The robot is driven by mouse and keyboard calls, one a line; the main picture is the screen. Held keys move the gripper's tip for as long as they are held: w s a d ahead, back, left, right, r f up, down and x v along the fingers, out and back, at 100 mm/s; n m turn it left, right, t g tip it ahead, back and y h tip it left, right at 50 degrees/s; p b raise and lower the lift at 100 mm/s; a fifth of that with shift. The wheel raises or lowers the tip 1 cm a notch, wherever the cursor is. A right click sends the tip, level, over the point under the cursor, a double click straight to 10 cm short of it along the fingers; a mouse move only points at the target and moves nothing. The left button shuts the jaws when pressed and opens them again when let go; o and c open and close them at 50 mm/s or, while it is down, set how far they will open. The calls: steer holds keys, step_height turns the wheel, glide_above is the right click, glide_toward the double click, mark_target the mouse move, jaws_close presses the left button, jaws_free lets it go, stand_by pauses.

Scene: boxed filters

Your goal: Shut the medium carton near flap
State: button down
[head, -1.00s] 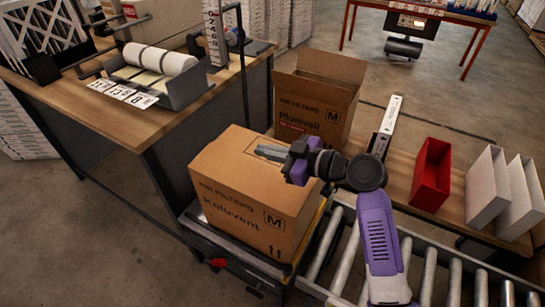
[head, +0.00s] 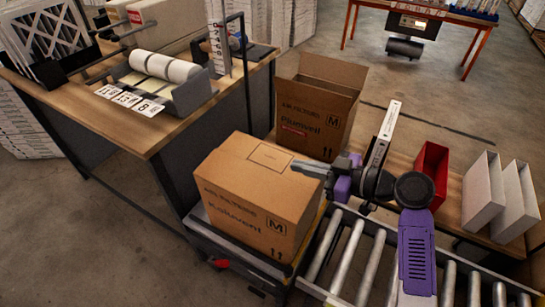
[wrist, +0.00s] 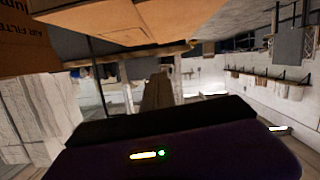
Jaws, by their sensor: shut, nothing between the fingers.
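The nearer carton (head: 250,205), marked M, stands on the scale-like platform at the front. Its top looks flat and closed, with a rectangular outline on it. A second carton (head: 308,130), also marked M and reading Plumveil, stands behind it with its top open and flaps raised. My gripper (head: 296,166) is shut and empty, its fingers pointing left at the right end of the nearer carton's top. I cannot tell whether they touch it. Printed cardboard (wrist: 35,40) and a plain cardboard panel (wrist: 180,18) fill the top left of the wrist view.
A roller conveyor (head: 365,265) runs right of the nearer carton. A red bin (head: 428,175) and white boxes (head: 482,190) stand on the bench at right. A workbench (head: 150,140) with a label roll is at left.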

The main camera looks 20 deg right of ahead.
steer(key=shift+w+a+f, duration=0.1)
steer(key=shift+w+a, duration=0.05)
steer(key=shift+w, duration=0.1)
steer(key=p, duration=0.2)
glide_above(269, 173)
steer(key=shift+s+f, duration=0.2)
steer(key=shift+f, duration=0.3)
steer(key=shift+s+f, duration=0.15)
steer(key=shift+f, duration=0.35)
steer(key=f, duration=0.3)
steer(key=shift+w+f, duration=0.15)
steer(key=shift+w, duration=0.15)
steer(key=shift+f, duration=0.55)
